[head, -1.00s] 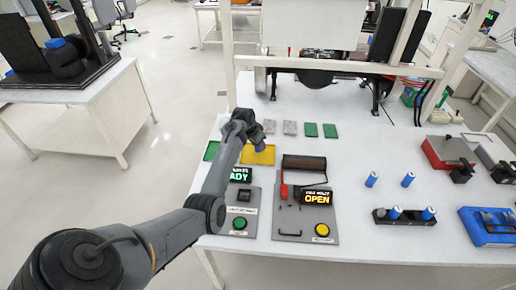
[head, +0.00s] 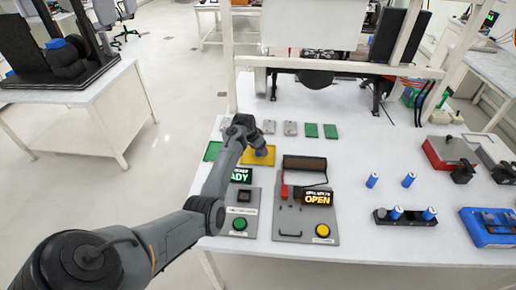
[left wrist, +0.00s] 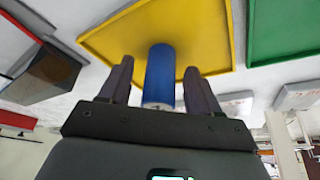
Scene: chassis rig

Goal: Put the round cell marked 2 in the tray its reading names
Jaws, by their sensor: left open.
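A blue round cell (left wrist: 160,72) stands on the yellow tray (left wrist: 100,38) in the left wrist view. My left gripper (left wrist: 158,66) is open, with one finger on each side of the cell and a gap visible on both sides. In the head view the cell (head: 262,153) is partly hidden by my gripper, over the yellow tray (head: 270,161). I cannot see a number on it. A green tray (head: 211,150) lies left of the yellow one. The tester display (head: 240,175) shows green letters, partly hidden, reading "ADY". My right gripper is not in view.
A panel with a lit "OPEN" sign (head: 317,198) and a dark roller-like part (head: 304,163) stands near the trays. Grey and green plates (head: 311,130) lie behind.

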